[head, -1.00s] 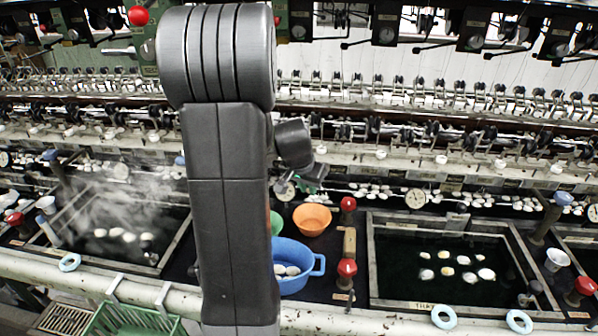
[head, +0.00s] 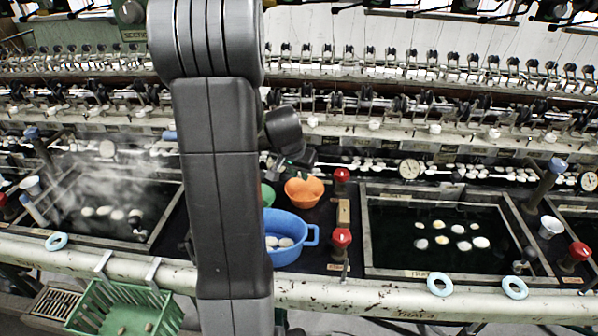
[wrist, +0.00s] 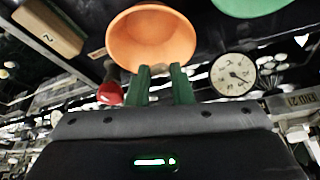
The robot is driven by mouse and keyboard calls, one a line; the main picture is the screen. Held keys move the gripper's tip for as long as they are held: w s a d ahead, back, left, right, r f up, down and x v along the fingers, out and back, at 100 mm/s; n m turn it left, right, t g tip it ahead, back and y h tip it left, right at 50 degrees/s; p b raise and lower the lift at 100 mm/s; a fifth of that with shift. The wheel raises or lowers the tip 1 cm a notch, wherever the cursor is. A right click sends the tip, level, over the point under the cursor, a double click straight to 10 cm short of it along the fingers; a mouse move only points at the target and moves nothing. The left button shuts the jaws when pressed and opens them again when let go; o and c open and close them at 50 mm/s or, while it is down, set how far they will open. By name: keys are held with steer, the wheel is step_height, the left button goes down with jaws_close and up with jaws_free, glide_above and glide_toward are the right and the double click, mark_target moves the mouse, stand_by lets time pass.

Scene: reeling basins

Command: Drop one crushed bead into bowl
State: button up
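No crushed bead can be made out for certain. An orange bowl (head: 304,192) stands on the dark strip between the two basins, behind a blue tub (head: 288,256) holding several white oval pieces (head: 279,242). In the wrist view the orange bowl (wrist: 152,38) is just beyond my gripper (wrist: 160,72). Its two green fingers are apart, with nothing visible between them. In the head view my arm hides most of the gripper. A green bowl (head: 268,195) is partly hidden behind my arm; it also shows in the wrist view (wrist: 250,5).
A dark water basin (head: 440,255) with several white ovals lies right, a steaming one (head: 105,225) left. Red knobs (head: 341,238) rise beside the tub. A green basket (head: 120,305) with small brown pieces hangs in front. Machinery fills the back.

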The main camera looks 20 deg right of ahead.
steer(key=o, duration=0.4)
steer(key=shift+r, duration=0.1)
steer(key=v, duration=1.3)
steer(key=shift+r, duration=0.3)
steer(key=shift+s+f, duration=0.1)
steer(key=x, duration=1.3)
steer(key=shift+f, duration=0.15)
steer(key=shift+r+p, duration=1.35)
steer(key=shift+r, duration=0.7)
steer(key=shift+f, duration=0.15)
